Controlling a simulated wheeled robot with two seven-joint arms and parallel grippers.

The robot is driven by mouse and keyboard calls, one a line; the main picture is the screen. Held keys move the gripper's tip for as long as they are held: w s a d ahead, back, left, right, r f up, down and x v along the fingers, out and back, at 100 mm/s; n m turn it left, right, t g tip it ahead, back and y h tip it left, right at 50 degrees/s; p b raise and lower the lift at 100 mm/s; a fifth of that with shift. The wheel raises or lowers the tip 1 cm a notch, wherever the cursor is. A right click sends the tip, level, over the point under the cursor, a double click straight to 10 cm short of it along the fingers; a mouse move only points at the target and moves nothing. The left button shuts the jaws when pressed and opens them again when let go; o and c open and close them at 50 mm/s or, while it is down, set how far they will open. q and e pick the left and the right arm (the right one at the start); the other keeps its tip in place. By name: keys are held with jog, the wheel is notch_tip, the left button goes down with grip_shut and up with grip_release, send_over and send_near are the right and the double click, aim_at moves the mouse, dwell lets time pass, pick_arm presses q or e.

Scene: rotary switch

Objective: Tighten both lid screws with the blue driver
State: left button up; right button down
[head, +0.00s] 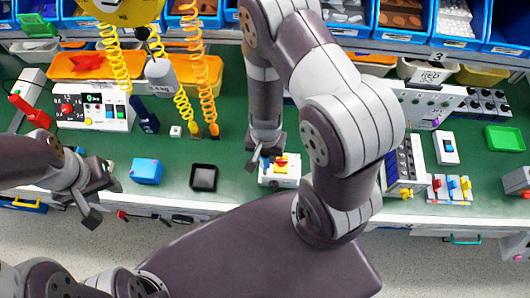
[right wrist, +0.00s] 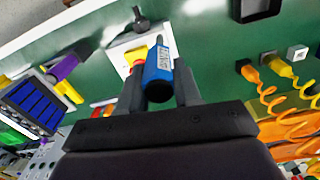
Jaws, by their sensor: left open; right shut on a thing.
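My right gripper (head: 267,150) is shut on the blue driver, just above the rear left of a small white box (head: 290,180) with yellow and red parts on top. In the right wrist view the blue driver (right wrist: 158,78) sits between the two fingers (right wrist: 159,92), its grey shaft pointing away toward the bench. The white box (right wrist: 117,58) is beside and partly behind the driver there, with a dark knob-like part (right wrist: 128,42). I cannot make out the lid screws or whether the driver's tip touches anything. My left gripper (head: 103,199) is open and empty at the left front edge.
A blue box (head: 147,171) and a black tray (head: 204,178) stand between my grippers. Coiled yellow and orange cables (head: 205,90) hang behind. Switch panels (head: 402,165) stand to the right, and a meter box (head: 95,113) to the left. Green bench shows between them.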

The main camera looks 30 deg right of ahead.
jog(key=shift+r+p, duration=2.65)
jog(key=shift+r, duration=0.3)
jog(key=shift+f, duration=0.1)
